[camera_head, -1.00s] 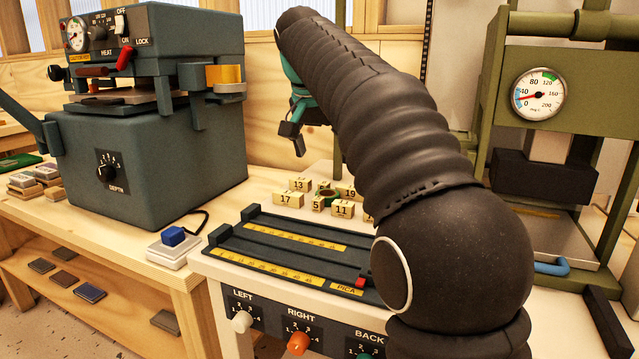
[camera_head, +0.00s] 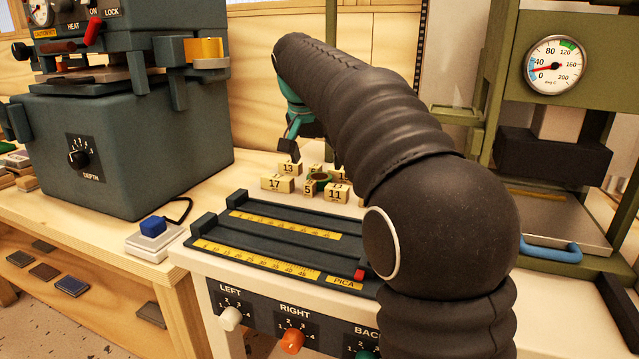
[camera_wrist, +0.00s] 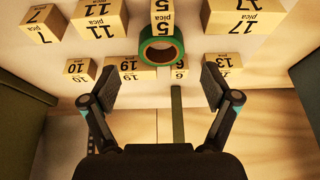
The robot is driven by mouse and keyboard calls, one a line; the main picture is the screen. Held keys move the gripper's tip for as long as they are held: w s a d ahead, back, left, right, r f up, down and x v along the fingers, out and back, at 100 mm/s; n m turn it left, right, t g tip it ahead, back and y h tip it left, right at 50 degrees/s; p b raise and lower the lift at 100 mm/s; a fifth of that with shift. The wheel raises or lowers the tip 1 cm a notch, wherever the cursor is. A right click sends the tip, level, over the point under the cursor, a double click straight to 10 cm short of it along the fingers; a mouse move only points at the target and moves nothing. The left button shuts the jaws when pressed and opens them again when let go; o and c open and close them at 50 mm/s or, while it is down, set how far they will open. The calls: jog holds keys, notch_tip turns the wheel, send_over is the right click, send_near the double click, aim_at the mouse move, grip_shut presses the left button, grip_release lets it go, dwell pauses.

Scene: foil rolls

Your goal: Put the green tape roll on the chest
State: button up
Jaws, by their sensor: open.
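The green tape roll (camera_head: 320,178) lies among the numbered wooden blocks on the pale worktop. In the wrist view the roll (camera_wrist: 161,45) is a green ring with a tan core, against the block marked 5 and overlapping the 6 and 19 blocks. My gripper (camera_head: 291,155) is partly hidden by my dark sleeved arm in the head view. In the wrist view my gripper (camera_wrist: 158,86) is open and empty, its fingers wide apart, with the roll ahead, between the finger lines. I cannot tell which thing is the chest.
Wooden blocks (camera_head: 277,184) crowd the roll on several sides. A ruled dark bed (camera_head: 270,243) lies in front of them. A big grey machine (camera_head: 120,145) stands left, a green press with a gauge (camera_head: 555,65) right. A blue-button box (camera_head: 153,228) sits near the left bench edge.

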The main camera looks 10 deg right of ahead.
aim_at(318, 173)
jog(key=shift+x, duration=2.35)
jog(key=shift+a, duration=0.1)
jog(key=c, duration=1.4)
jog(key=shift+o, duration=0.2)
jog(key=shift+r, duration=0.1)
